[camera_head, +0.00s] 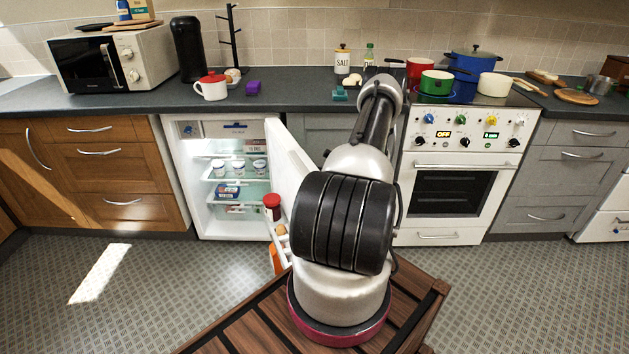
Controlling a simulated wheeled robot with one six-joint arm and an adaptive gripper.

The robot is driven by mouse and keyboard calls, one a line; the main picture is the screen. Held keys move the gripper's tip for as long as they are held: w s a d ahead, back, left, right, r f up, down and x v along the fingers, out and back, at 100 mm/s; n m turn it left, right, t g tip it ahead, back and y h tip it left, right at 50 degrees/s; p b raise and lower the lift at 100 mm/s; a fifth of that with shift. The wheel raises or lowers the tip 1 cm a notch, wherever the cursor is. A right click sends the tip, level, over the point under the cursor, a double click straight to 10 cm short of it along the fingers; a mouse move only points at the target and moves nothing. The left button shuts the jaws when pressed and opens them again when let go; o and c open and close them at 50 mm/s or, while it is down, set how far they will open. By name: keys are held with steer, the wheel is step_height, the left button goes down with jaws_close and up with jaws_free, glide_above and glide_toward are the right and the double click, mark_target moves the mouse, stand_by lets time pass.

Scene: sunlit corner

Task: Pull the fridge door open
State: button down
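The small white fridge (180,205) stands under the counter, left of centre. Its door (287,155) is open, swung out to the right on its right side, with the inner face partly showing. My own arm rises in front of the door's right part and hides it. My gripper is not visible; the far end of the arm is seen from behind. I cannot tell whether anything of mine touches the door. The door racks hold a red-lidded jar (272,206) and an orange item (277,258).
Wooden drawers (118,165) stand left of the fridge, and a white oven (455,190) stands to the right. The counter (150,99) above holds a red-lidded mug (212,87), a purple block (253,86) and a salt jar (343,60). The floor before the fridge is clear at left.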

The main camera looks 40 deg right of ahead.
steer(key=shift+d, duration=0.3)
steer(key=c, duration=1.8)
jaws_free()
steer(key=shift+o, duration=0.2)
